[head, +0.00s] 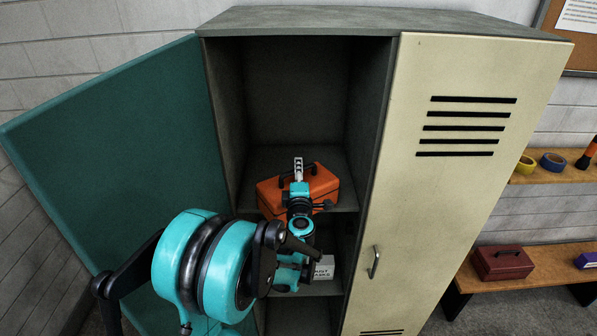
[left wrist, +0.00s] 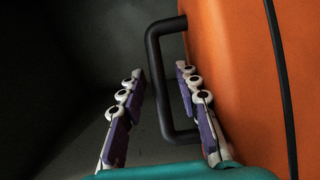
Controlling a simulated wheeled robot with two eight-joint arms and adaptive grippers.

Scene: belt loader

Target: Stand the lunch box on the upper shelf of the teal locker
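The orange lunch box (head: 331,187), with a black handle on top, is inside the open locker with the teal door (head: 120,165). It appears to rest upright on the upper shelf (head: 275,160). My left gripper (head: 298,164) is over the box, partly covering it. In the left wrist view, the lunch box (left wrist: 235,75) fills the right side. The left gripper's fingers (left wrist: 160,92) are apart, with the black handle's bar (left wrist: 155,85) between them. Contact with the handle cannot be told. My right gripper is not in view.
A closed cream door (head: 455,200) covers the right locker. The upper compartment is clear above the box.

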